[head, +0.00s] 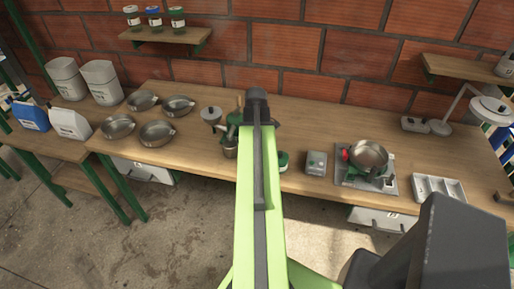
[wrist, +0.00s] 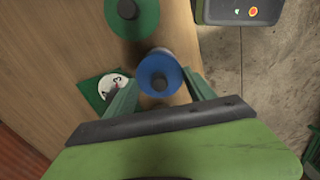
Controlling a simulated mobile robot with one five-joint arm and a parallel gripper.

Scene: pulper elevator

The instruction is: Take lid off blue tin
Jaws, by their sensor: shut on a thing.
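In the wrist view a round blue lid (wrist: 150,88) with a dark knob at its centre sits between the two green fingers of my gripper (wrist: 161,84). My gripper is shut on this lid. A paler blue-grey edge shows at its upper side; I cannot tell whether a tin is still under the lid. In the head view my own arm hides the lid and most of my gripper.
A green round lid with a dark knob (wrist: 146,18) lies close by. A green square with a white round patch (wrist: 113,87) is left of my gripper.

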